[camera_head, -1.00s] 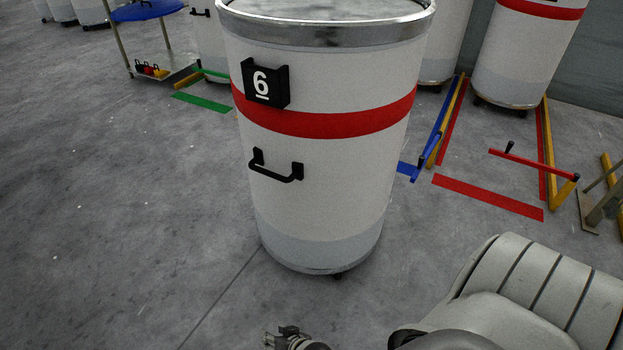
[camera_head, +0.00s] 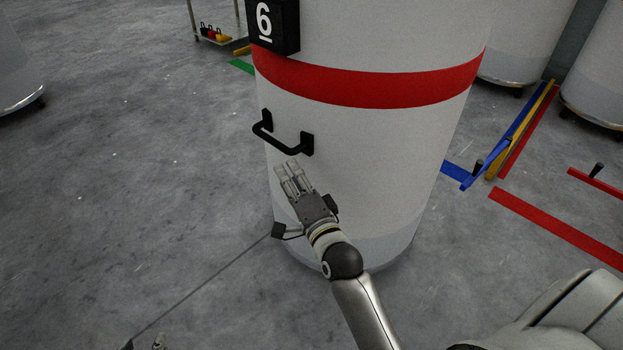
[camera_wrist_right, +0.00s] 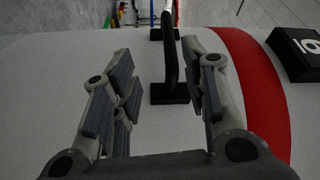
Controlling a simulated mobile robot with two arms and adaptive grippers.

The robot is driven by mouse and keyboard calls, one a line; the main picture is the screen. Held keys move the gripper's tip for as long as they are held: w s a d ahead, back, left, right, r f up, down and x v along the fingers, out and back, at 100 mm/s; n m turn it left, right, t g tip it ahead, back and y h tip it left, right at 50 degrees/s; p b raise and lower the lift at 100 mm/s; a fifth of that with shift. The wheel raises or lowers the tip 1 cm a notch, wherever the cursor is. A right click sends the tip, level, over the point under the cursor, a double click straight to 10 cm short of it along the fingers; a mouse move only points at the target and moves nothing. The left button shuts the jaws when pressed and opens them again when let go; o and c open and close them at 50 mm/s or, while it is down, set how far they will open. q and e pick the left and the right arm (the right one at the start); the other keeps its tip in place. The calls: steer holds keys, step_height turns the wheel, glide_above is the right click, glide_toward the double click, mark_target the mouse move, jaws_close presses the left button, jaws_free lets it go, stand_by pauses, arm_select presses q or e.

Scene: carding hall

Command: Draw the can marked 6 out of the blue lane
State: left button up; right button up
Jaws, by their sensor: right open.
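The can marked 6 (camera_head: 365,150) is a tall white drum with a red band. It stands upright on the floor, with blue marking (camera_head: 458,173) behind its right side. Its black number plate (camera_head: 274,22) is near the top of the view, above a black bar handle (camera_head: 283,138). My right gripper (camera_head: 288,173) is open just below the handle in the head view. In the right wrist view, the handle (camera_wrist_right: 171,55) lies between the open fingers (camera_wrist_right: 160,75), with no closed grip on it. Small tips at the bottom left seem to be my left gripper (camera_head: 144,343), mostly cut off.
Other white cans (camera_head: 520,40) stand behind. A trolley (camera_head: 215,36) is at the back left. The floor (camera_head: 130,190) to the left is clear.

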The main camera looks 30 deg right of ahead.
mark_target(278, 146)
arm_select(q)
steer(key=shift+s+d+r, duration=0.1)
steer(key=shift+d+r, duration=0.05)
steer(key=shift+r, duration=0.25)
arm_select(e)
steer(key=shift+d+r, duration=0.35)
steer(key=shift+r, duration=0.25)
steer(key=w+b, duration=0.2)
steer(key=w, duration=0.7)
steer(key=shift+w+r, duration=0.15)
steer(key=shift+r, duration=0.05)
arm_select(q)
steer(key=w+d+r+t+h, duration=0.2)
steer(key=w+r+t, duration=0.4)
steer(key=r, duration=0.3)
steer(key=shift+w+d+r+t+b, duration=0.15)
steer(key=shift+d+r+t+b, duration=0.2)
steer(key=shift+d, duration=0.2)
arm_select(e)
steer(key=shift+w+r, duration=0.1)
steer(key=shift+w, duration=0.6)
steer(key=shift+c, duration=0.3)
jaws_close()
